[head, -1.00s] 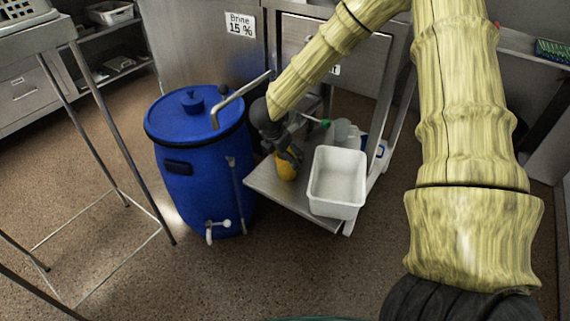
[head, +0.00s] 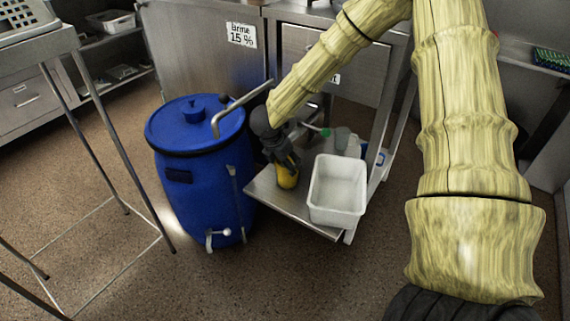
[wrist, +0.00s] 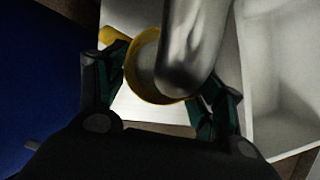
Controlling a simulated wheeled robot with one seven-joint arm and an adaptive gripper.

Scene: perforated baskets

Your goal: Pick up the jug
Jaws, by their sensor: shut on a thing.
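The jug (head: 287,180) is yellow and is at the left part of the low metal cart, beside the blue barrel. In the wrist view the jug (wrist: 136,80) shows its round open rim, with a yellow handle sticking out to the upper left. My gripper (head: 284,162) is shut on the jug, with one finger on each side of it. In the wrist view my gripper (wrist: 160,84) has dark fingers against the jug's sides. A shiny metal tube (wrist: 188,60) overlaps the jug's opening. I cannot tell whether the jug's base touches the cart.
A blue barrel (head: 205,195) with a bent metal pipe (head: 240,106) stands close at the left. A white tub (head: 338,204) sits on the cart (head: 290,212) to the right of the jug. Clear bottles (head: 343,140) stand behind the tub. A metal frame stand (head: 100,150) is further left.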

